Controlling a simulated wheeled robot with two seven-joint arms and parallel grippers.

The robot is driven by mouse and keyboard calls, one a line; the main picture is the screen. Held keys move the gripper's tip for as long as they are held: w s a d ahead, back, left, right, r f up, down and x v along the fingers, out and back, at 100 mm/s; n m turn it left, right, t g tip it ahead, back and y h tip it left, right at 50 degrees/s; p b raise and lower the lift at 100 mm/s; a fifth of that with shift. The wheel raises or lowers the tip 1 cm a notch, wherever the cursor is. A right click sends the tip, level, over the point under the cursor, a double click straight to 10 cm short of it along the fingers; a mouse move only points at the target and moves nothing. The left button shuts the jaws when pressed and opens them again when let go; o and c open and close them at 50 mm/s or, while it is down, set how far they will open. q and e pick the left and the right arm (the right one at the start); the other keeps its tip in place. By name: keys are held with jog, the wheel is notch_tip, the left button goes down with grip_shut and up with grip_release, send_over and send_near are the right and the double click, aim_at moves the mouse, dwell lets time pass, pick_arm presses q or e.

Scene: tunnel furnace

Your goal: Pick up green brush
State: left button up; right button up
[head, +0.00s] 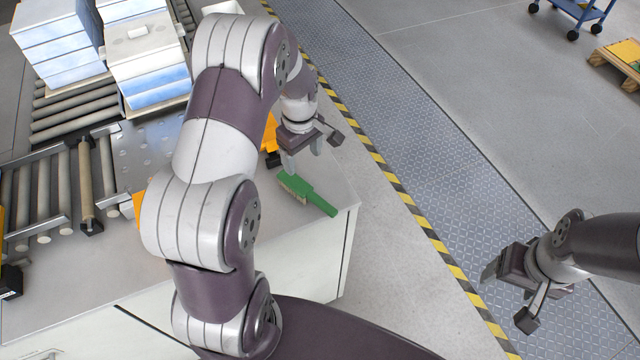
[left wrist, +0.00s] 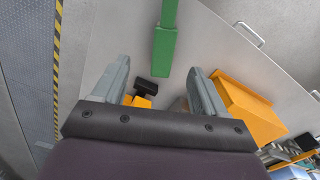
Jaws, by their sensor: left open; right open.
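The green brush (head: 310,193) lies on the grey-white counter top near its right corner, with pale bristles on its left side and the handle pointing to the lower right. In the left wrist view the brush (left wrist: 165,48) enters from the top edge, its wide head ending just ahead of the fingers. My left gripper (head: 302,155) is open and empty, just above and beyond the brush in the head view; its two fingers (left wrist: 158,66) are spread in the left wrist view. My right gripper (head: 510,295) is open and empty over the floor, far from the brush.
An orange bin (left wrist: 250,110) and a small black-and-orange object (left wrist: 143,92) are near my left fingers. A roller conveyor (head: 75,115) with stacked white-blue boxes (head: 150,60) stands left. Yellow-black striped floor edging (head: 400,190) runs right of the counter (head: 250,255).

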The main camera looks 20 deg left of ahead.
aim_at(302, 186)
pick_arm(q)
jog(key=shift+n, duration=0.4)
jog(key=f+p, duration=0.1)
jog(key=f, duration=0.3)
jog(key=f+p, duration=0.1)
jog(key=f, duration=0.3)
jog(key=f+p, duration=0.2)
jog(key=f, duration=0.2)
jog(key=shift+s+a+f, duration=0.1)
jog(key=shift+s+f, duration=0.2)
jog(key=shift+s, duration=0.1)
jog(key=shift+f, duration=0.1)
jog(key=c, duration=1.1)
